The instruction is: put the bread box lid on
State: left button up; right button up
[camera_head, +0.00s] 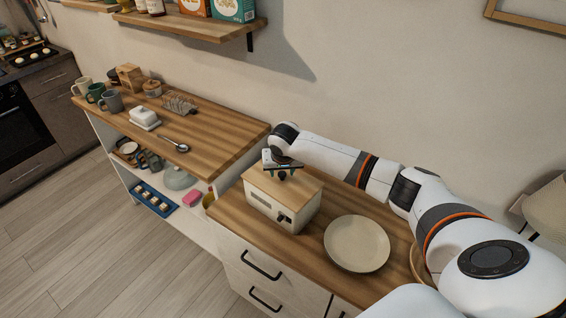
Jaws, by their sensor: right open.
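The bread box (264,205) is a cream box on the wooden counter, with a dark piece on its front. Its light wood lid (302,189) lies flat across the top, and its edges look in line with the box walls. A small dark knob (282,177) shows at the middle of the lid. My right gripper (283,170) is open just above the lid, at the knob. Whether the fingers touch the knob is too small to tell. My left gripper is not in view.
A cream plate (357,243) lies on the counter right of the box, close to my right arm. A higher wooden counter (225,137) on the left holds mugs, a white butter dish (145,117) and a toast rack (180,103). A wall shelf (190,25) hangs above.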

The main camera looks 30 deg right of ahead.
jog(key=b+v, duration=0.1)
jog(key=v, duration=1)
jog(key=shift+f, duration=0.1)
